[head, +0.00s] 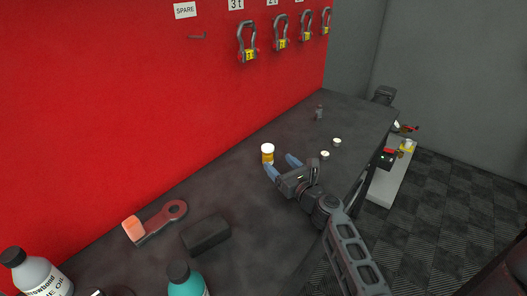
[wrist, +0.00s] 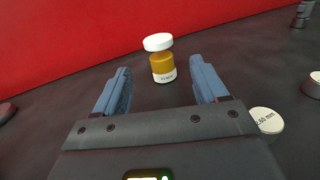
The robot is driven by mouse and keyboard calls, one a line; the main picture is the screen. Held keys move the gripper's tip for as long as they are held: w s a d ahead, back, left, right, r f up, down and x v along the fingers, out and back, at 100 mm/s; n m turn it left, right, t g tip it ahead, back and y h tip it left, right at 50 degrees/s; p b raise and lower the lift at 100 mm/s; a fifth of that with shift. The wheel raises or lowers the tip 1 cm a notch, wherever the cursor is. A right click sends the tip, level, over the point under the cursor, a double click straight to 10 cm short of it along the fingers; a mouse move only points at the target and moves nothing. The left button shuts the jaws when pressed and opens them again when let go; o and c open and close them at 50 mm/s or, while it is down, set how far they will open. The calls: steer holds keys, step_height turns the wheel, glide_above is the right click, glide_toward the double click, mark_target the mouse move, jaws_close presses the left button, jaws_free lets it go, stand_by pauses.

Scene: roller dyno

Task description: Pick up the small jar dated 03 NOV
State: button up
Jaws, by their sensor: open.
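A small amber jar (head: 267,153) with a white lid stands upright on the dark bench near the red wall. It also shows in the wrist view (wrist: 162,62), with a white label low on its side. The label's print is too small to read surely, so I cannot confirm the date. My gripper (head: 281,166) is open and empty, with blue fingers. In the wrist view my gripper (wrist: 162,82) points at the jar, which stands just beyond and between the fingertips, apart from both.
Two small white-topped round pieces (head: 337,141) (head: 325,155) lie right of my gripper. A small grey bottle-like item (head: 319,112) stands farther back. A black block (head: 206,235), an orange-ended strap tool (head: 153,222) and bottles (head: 36,272) occupy the near bench. Shackles (head: 247,43) hang on the wall.

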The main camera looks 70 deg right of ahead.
mark_target(271, 154)
steer(key=shift+p+x, duration=0.5)
steer(key=shift+x, duration=3.45)
steer(key=shift+r, duration=0.15)
steer(key=c, duration=1.1)
